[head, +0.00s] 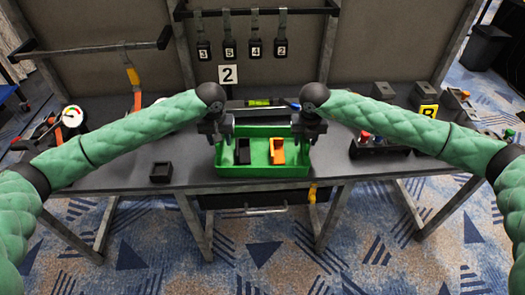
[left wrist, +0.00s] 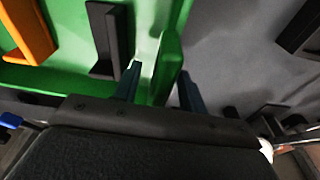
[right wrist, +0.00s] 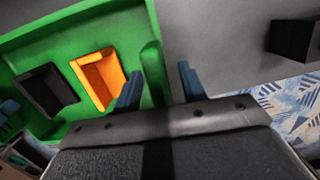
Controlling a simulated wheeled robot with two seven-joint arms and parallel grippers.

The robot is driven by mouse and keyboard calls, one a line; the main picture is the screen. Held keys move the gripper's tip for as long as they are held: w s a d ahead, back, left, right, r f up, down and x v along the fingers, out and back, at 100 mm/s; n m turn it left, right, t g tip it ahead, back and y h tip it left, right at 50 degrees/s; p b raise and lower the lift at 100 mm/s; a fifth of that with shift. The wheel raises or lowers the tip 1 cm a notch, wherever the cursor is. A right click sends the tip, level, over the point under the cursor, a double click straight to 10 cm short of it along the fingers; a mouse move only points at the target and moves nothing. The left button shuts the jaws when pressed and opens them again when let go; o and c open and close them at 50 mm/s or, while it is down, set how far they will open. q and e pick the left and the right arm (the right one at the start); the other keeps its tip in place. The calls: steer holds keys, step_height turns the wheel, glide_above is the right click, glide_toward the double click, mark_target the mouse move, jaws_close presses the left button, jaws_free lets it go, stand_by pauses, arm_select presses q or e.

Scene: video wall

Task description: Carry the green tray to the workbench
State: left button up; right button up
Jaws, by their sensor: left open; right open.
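The green tray (head: 262,171) sits on the dark workbench top (head: 200,175) in the head view, with a black block (head: 243,151) and an orange block (head: 278,150) inside. My left gripper (head: 218,138) is open at the tray's left wall; in the left wrist view its fingers (left wrist: 158,85) stand on either side of the green wall (left wrist: 172,50). My right gripper (head: 307,137) is open at the right wall; in the right wrist view its fingers (right wrist: 160,85) straddle that wall (right wrist: 152,55). Whether the fingers touch the wall cannot be told.
A small black box (head: 161,172) stands left of the tray. A black holder with knobs (head: 378,147) stands to the right. A gauge (head: 72,116) and tools lie at the far left. A sign marked 2 (head: 228,74) and hanging numbered tags are behind. The bench's front edge is close to the tray.

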arm_select(q)
jaws_close()
arm_select(e)
jaws_close()
arm_select(q)
steer(key=shift+r, duration=0.1)
arm_select(e)
steer(key=shift+r, duration=0.1)
